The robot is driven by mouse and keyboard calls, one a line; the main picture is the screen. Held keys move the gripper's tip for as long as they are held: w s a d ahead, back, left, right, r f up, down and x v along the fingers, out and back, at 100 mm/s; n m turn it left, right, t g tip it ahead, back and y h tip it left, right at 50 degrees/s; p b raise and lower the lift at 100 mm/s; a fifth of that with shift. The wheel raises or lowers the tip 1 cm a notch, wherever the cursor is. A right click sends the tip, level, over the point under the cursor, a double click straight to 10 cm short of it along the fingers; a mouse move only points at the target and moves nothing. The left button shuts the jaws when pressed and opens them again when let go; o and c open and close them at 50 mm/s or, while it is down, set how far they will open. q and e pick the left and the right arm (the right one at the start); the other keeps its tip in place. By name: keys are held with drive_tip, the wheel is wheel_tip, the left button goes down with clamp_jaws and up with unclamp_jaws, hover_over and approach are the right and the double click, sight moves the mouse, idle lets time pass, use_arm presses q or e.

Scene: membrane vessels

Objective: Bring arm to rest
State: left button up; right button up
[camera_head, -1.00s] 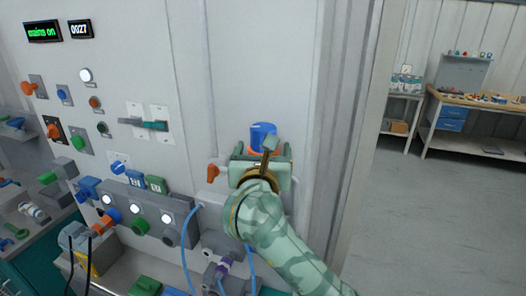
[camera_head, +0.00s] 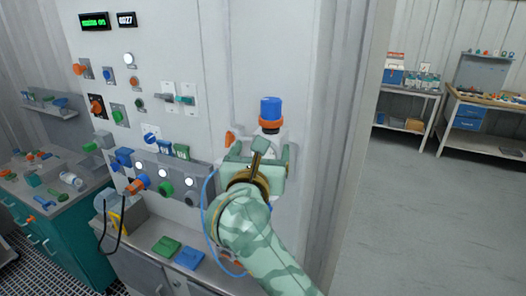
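My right arm, pale green with a patterned sleeve, comes in from the bottom of the head view. Its gripper (camera_head: 262,150) is in front of the light wall panel (camera_head: 215,60) and points away from me. A blue cap with an orange ring on a white base (camera_head: 270,112) shows just above the gripper. I cannot tell whether they touch. My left gripper is out of view.
Knobs, lamps and switches fill the panel to the left, with a blue hose (camera_head: 207,210) close beside my arm. A counter with green and blue blocks (camera_head: 165,247) is below. Open floor (camera_head: 425,220) lies to the right, with workbenches (camera_head: 480,120) at the back.

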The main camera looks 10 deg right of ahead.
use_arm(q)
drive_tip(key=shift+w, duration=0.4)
